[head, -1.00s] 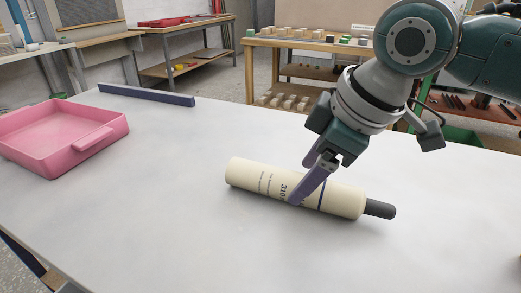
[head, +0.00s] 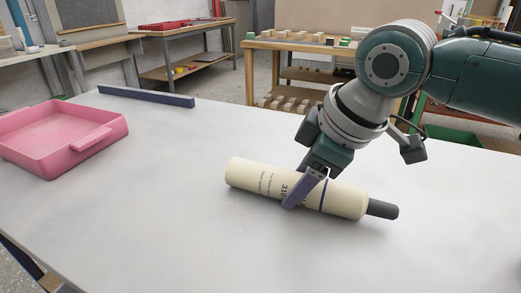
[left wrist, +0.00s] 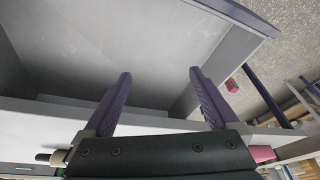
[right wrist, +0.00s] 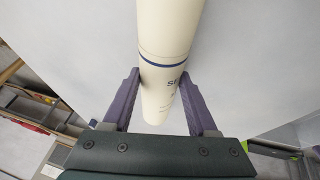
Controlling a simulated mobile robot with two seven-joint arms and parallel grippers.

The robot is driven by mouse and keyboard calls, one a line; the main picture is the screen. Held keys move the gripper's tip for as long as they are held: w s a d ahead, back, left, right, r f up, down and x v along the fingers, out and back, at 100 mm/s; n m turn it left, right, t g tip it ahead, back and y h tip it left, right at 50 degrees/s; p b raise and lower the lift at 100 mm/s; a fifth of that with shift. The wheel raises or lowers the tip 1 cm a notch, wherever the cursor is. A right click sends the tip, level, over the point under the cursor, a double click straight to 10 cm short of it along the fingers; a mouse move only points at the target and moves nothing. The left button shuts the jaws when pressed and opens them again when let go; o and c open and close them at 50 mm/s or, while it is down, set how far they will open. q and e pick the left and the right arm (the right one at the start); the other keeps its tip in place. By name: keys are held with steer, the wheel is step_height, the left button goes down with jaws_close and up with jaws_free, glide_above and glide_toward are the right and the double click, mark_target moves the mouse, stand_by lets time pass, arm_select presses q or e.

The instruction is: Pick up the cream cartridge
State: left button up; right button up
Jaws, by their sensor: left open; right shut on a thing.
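The cream cartridge (head: 255,178) lies on its side on the pale tabletop, its dark grey nozzle (head: 382,208) pointing right. It has dark print and a dark blue band. My right gripper (head: 295,193) is shut across its body, just left of the band; the far finger is hidden behind it. In the right wrist view the cartridge (right wrist: 168,40) runs between the two purple fingers. No clear gap shows between the cartridge and the table. My left gripper (left wrist: 160,75) is open and empty in the left wrist view; it is out of the head view.
A pink tray (head: 60,125) stands at the left of the table (head: 150,230). A dark blue bar (head: 146,95) lies along the far left edge. The table's middle and front are clear. Behind stand workbenches, one holding small wooden blocks (head: 300,38).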

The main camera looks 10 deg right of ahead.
jaws_close()
steer(key=shift+r, duration=0.1)
